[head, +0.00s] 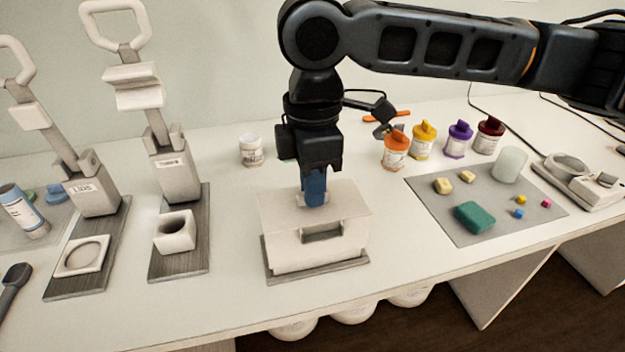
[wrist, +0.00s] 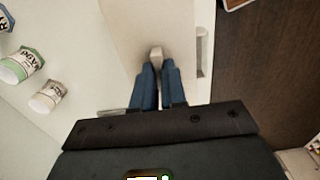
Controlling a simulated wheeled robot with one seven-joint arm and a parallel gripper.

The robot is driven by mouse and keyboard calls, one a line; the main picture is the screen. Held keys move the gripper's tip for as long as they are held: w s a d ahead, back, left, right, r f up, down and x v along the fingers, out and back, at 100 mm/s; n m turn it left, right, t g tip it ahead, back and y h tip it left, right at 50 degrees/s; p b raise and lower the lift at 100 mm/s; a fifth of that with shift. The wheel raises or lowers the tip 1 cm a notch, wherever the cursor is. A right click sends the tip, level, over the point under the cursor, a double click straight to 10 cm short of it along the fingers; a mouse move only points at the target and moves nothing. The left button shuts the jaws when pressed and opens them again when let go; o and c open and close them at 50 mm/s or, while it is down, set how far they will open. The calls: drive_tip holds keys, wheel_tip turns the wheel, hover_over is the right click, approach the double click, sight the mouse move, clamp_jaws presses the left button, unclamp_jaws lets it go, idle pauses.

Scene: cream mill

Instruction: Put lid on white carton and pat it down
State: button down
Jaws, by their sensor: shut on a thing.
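The white carton (head: 290,255) stands on a grey base plate in the middle of the table, with a recessed slot in its front. A flat white lid (head: 345,200) lies over its top; I cannot tell whether it sits fully down. My gripper (head: 314,200) points straight down over the middle of the lid. Its blue fingers are shut on a small pale knob (wrist: 156,53) on the lid, seen in the wrist view. The lid's flat top (wrist: 150,20) spreads around the fingers there. The carton's back side is hidden.
Two lever presses (head: 175,180) stand at left on dark boards. A small white jar (head: 251,150) is behind the carton. Several coloured jars (head: 396,152) stand behind a grey mat (head: 425,190) with small blocks at right. The table's front edge is close.

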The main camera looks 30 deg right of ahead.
drive_tip(key=shift+f, duration=0.3)
idle(0.5)
idle(0.3)
unclamp_jaws()
idle(0.9)
drive_tip(key=shift+r+p, duration=3.25)
drive_tip(key=shift+r, duration=0.25)
